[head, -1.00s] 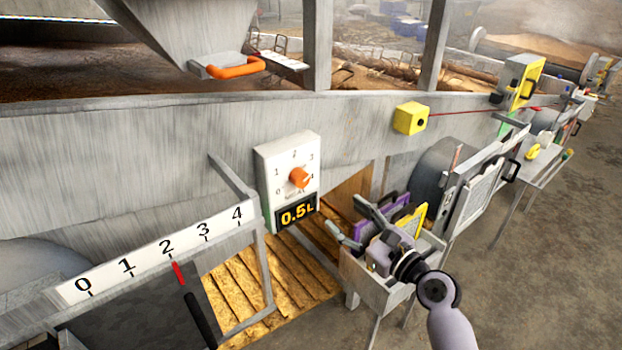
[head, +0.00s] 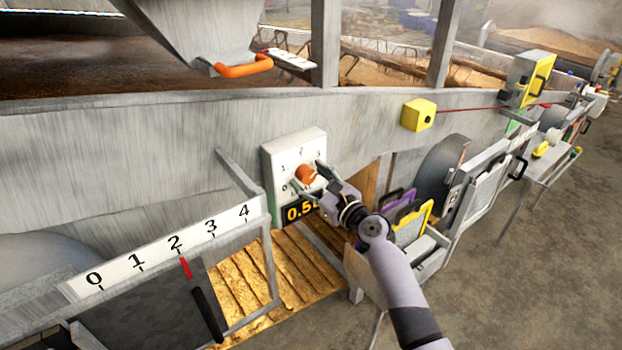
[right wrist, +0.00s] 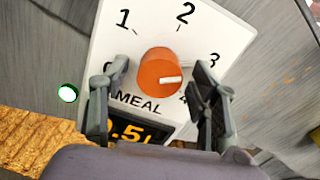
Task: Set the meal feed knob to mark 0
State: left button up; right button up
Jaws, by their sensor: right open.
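The orange meal feed knob (head: 306,174) sits on a white dial plate (head: 283,150) marked 0 to 4, on the grey trough wall. In the right wrist view, the knob (right wrist: 158,72) has a white pointer line directed right, between marks 3 and 4. My right gripper (head: 309,180) is open in front of the dial. In the right wrist view its fingers (right wrist: 158,95) stand apart on either side of the knob, not visibly touching it. The left finger partly covers the 0. A display (right wrist: 130,133) below reads about 0.5L, partly hidden. My left gripper is not in view.
A second scale (head: 165,247) marked 0 to 4, with a red-tipped lever (head: 203,300) near 2, is at front left. An orange handle (head: 243,66) hangs above. A yellow box (head: 418,115) and purple and yellow panels (head: 415,220) are to the right.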

jog(key=shift+c, duration=0.3)
jog(key=c, duration=1.1)
